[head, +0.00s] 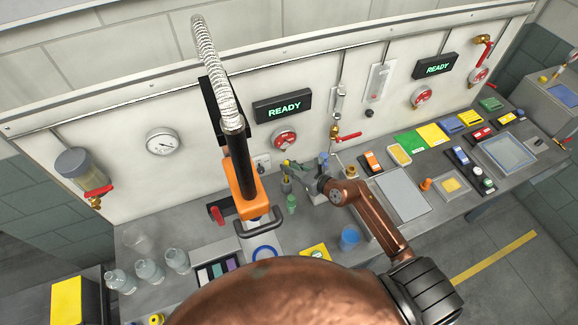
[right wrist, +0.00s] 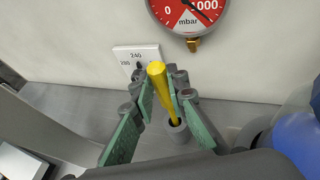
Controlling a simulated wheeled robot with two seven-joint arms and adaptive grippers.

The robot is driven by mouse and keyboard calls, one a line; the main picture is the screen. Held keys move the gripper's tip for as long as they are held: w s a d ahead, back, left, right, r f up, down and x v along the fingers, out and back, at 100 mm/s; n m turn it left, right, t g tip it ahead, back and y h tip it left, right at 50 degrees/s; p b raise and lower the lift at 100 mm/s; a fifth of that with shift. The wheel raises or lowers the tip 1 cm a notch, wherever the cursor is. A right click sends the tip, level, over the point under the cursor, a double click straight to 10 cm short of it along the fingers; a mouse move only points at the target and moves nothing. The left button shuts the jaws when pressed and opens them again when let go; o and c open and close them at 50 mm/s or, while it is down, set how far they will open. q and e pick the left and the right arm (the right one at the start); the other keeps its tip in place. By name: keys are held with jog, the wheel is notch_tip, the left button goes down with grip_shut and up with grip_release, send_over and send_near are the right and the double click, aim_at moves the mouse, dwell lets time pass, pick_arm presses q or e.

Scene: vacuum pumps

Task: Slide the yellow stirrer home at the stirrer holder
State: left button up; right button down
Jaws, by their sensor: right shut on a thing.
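My right gripper (head: 290,168) reaches in from the right, close to the wall panel. In the right wrist view its green-padded fingers (right wrist: 160,105) are shut on the yellow stirrer (right wrist: 162,88). The stirrer is a thin rod with a thicker rounded top, slightly tilted in this view. Its lower end is at the dark mouth of a grey round holder (right wrist: 177,134), just beyond the fingers. I cannot tell how deep it sits. In the head view the stirrer and holder are small and partly hidden by the gripper. My left gripper does not show.
A red gauge (right wrist: 188,14) and a white dial plate (right wrist: 137,58) are on the wall close behind. A black and orange lifter (head: 244,190) hangs left of my right gripper. A blue cup (head: 350,238) and several glass bottles (head: 150,270) stand on the bench.

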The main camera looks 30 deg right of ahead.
jog(key=shift+f, duration=0.4)
dwell(0.6)
jog(key=c, duration=1.8)
grip_release()
jog(key=shift+s, duration=0.1)
jog(key=v, duration=1.2)
